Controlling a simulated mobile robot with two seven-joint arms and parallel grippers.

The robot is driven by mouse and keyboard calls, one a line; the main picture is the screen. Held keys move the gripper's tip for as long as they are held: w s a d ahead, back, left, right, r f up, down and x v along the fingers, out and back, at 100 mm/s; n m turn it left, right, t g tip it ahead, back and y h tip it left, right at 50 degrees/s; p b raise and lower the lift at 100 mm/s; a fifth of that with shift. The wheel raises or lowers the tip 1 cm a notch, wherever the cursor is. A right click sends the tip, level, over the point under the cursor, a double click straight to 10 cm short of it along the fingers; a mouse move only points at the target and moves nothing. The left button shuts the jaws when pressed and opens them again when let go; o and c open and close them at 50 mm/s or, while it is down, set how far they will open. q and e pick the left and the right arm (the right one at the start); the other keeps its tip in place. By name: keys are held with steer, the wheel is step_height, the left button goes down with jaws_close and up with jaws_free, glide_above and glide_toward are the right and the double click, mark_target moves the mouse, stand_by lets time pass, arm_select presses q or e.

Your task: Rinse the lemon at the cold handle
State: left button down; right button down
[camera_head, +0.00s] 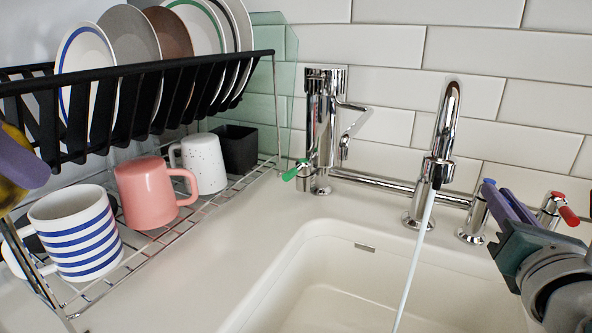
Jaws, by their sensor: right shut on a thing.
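The cold handle (488,182) has a blue tip and stands on the right of the tap. My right gripper (492,197) is shut on it, its purple fingers against the handle. The chrome tap (446,130) runs a thin stream of water (414,262) into the white sink (290,300). At the left edge, a purple finger of my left gripper (27,164) lies across a dark yellow thing (9,196), which looks like the lemon. The frame edge cuts both off, so the left grip cannot be judged.
A black rack (130,90) with several plates stands at the left. Below it, a striped mug (78,235), a pink mug (150,192) and a white mug (203,162) sit on a wire shelf. Another tap (322,120) has a green-tipped handle. A red-tipped handle (566,214) stands far right.

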steer(key=c, duration=0.9)
jaws_free()
arm_select(q)
step_height(320, 180, up, 12)
steer(key=p, duration=1.2)
arm_select(e)
step_height(320, 180, up, 20)
